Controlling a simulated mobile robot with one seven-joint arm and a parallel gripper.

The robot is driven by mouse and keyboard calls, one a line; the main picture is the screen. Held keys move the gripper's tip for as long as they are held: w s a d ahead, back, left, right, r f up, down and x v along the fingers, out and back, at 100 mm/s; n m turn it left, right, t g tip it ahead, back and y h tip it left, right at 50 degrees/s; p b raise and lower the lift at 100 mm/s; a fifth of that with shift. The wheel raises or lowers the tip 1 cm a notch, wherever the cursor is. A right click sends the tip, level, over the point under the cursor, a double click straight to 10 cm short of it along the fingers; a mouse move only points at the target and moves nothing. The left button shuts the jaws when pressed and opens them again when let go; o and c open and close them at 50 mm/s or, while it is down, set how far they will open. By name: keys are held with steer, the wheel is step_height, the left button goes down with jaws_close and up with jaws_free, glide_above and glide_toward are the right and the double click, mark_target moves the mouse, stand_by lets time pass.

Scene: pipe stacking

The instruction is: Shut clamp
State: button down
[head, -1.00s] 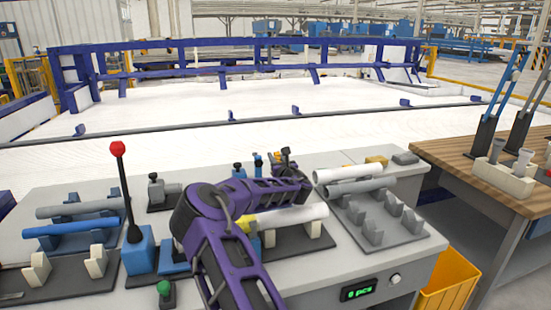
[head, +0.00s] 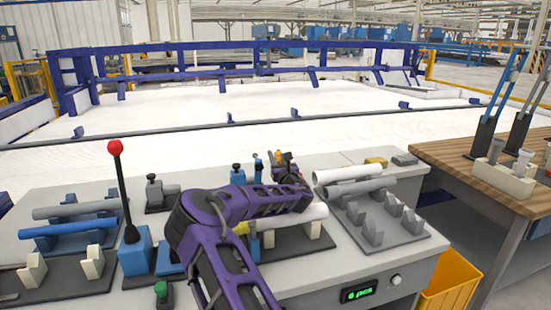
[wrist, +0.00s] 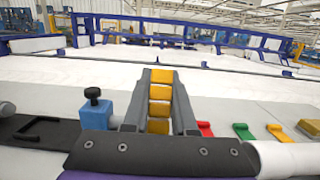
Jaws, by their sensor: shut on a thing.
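My gripper (head: 286,168) is at the back of the grey bench, beyond my purple forearm. A blue clamp part with a dark knob (wrist: 94,112) stands just left of the fingers. Blue clamp parts with dark knobs (head: 237,174) also show behind my forearm in the head view.
A red-topped lever (head: 116,150) stands upright at left, near grey and blue pipes (head: 68,228) on a rack. More pipes (head: 352,188) lie on a grey rack at right. Coloured tabs (wrist: 242,131) lie right of the fingers. A yellow bin (head: 450,285) stands below right.

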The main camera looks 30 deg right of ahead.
steer(key=c, duration=0.7)
jaws_free()
steer(key=v, duration=1.7)
steer(key=shift+s, duration=0.2)
steer(key=shift+w, duration=0.1)
